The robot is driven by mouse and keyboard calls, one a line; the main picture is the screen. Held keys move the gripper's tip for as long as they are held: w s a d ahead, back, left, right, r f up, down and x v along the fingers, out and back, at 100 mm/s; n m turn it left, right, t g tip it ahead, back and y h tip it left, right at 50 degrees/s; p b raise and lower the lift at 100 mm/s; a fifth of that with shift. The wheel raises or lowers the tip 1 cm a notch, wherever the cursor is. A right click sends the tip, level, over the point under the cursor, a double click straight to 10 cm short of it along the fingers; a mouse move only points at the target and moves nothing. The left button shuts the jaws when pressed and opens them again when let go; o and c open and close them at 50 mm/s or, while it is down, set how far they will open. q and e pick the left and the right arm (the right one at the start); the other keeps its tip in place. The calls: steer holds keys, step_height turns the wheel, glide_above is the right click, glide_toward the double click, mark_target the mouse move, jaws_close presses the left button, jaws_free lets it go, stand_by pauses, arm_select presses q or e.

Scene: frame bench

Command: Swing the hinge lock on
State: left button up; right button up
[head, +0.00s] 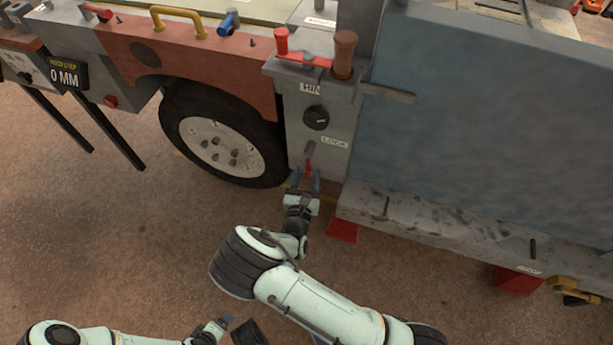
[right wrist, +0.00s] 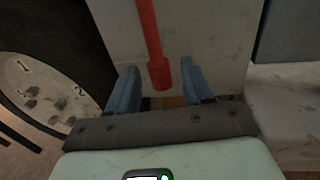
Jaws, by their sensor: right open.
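The hinge lock lever, a red handle (head: 308,168), hangs down the front of the grey post just below the LOCK label (head: 334,142). In the right wrist view the red rod (right wrist: 151,40) comes down from the top and ends in a thicker tip. My right gripper (head: 306,182) is open, with one blue finger on each side of the lever's lower end. In the right wrist view gaps show between the tip and both fingers (right wrist: 158,88). My left gripper (head: 226,326) is low in the head view, partly cut off and away from the bench.
A black dial (head: 316,118) sits above the lever, under the HIN label. A wheel (head: 222,145) stands just left of the post. A large blue-grey panel (head: 480,120) and a grey ledge (head: 440,222) lie to the right. The floor in front is clear.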

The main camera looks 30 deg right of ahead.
steer(key=shift+d, duration=0.1)
jaws_close()
steer(key=shift+w, duration=0.1)
